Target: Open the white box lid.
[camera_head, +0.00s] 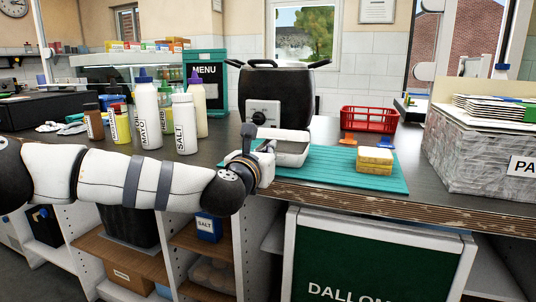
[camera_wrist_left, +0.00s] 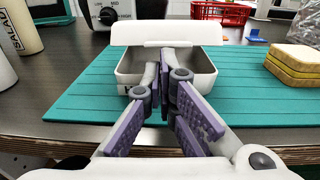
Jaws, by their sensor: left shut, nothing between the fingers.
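The white box (camera_head: 291,158) stands on a teal ridged mat (camera_head: 340,175) on the counter. In the left wrist view the box (camera_wrist_left: 190,80) shows its hollow inside, and its white lid (camera_wrist_left: 168,32) is raised along the far side. In the head view the lid (camera_head: 285,134) shows at the box's back edge. My left gripper (camera_head: 266,148) is at the box's left front; in the wrist view its purple-padded fingers (camera_wrist_left: 165,85) are shut and empty, in front of the box and covering part of its front wall. Whether they touch it I cannot tell. My right gripper is not in view.
A sandwich-like yellow stack (camera_head: 375,160) lies on the mat right of the box. A black pot-like appliance (camera_head: 275,90) stands behind. White bottles (camera_head: 184,125) stand to the left, a red basket (camera_head: 369,120) behind right, and a large grey crate (camera_head: 470,160) at far right.

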